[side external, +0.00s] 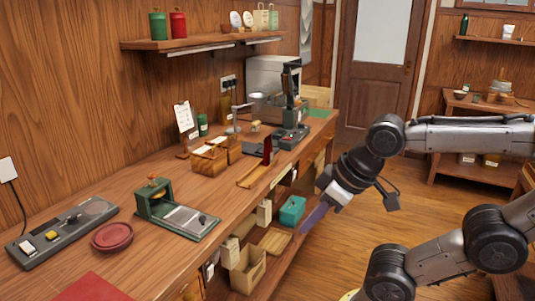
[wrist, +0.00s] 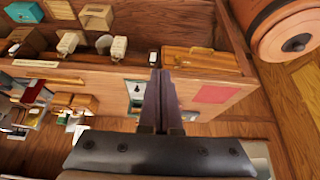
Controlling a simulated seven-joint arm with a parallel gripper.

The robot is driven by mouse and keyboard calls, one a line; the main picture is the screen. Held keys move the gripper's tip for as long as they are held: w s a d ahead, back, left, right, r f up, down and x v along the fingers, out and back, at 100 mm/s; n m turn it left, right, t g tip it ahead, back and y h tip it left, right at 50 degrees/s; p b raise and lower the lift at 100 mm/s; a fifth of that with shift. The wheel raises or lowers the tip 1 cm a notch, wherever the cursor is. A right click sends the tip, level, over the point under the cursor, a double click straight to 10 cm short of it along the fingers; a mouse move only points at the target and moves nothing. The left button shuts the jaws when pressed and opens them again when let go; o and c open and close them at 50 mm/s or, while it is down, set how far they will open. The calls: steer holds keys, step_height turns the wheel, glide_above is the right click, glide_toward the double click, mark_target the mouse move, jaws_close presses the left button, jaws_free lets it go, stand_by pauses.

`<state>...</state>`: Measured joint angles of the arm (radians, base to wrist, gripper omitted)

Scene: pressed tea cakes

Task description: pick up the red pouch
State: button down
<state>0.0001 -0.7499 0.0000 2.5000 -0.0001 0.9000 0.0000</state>
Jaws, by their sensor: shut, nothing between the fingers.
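No thing in view is clearly a red pouch. A flat red piece (side external: 92,288) lies on the counter at the bottom left of the side view, cut off by the frame edge; I cannot tell whether it is a pouch or a mat. A red patch (wrist: 212,94) also lies on the counter in the wrist view. A small dark red upright item (side external: 267,150) stands on the counter by a wooden tray. My gripper (side external: 306,225) is shut and empty, off the counter's front edge. Its fingers (wrist: 159,78) are together in the wrist view.
The wooden counter (side external: 75,216) holds a round red dish (side external: 112,237), a green press (side external: 178,212), a grey panel (side external: 62,235) and wooden boxes (side external: 209,160). A teal box (side external: 291,211) sits on the lower shelf. A large brown container (wrist: 285,28) stands at the wrist view's upper right.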

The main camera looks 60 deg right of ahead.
steer(key=c, duration=1.5)
jaws_free()
steer(key=shift+c, duration=0.2)
steer(key=o, duration=1.2)
